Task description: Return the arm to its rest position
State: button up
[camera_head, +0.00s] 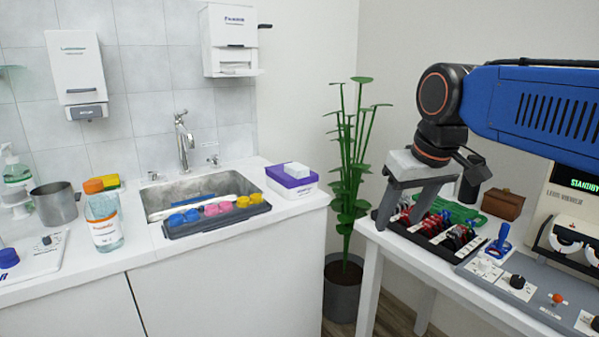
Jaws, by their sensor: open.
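My blue arm (535,105) reaches in from the right, over the white table. My grey gripper (402,214) hangs at its end with the fingers pointing down and spread apart. It is open, and I see nothing held between the fingers. It stands over the left end of a black tray (437,247) with several red and dark pieces. The fingers hide part of that tray, and I cannot tell whether they touch anything there.
A green tray (455,209), a brown box (503,204) and a lit device (570,215) stand behind. A tall plant (350,170) fills the gap before the sink counter (300,212).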

jog(key=s+d+f+m, duration=0.1)
jog(key=s+d+f, duration=0.2)
jog(key=s+f, duration=0.2)
jog(key=s+d+f+m, duration=0.1)
jog(key=s+d+f, duration=0.2)
jog(key=s+f, duration=0.2)
jog(key=s+d+f+m+t+h, duration=0.1)
jog(key=s+d+f, duration=0.2)
jog(key=f, duration=0.6)
jog(key=shift+s+f, duration=0.3)
jog(key=shift+s, duration=0.6)
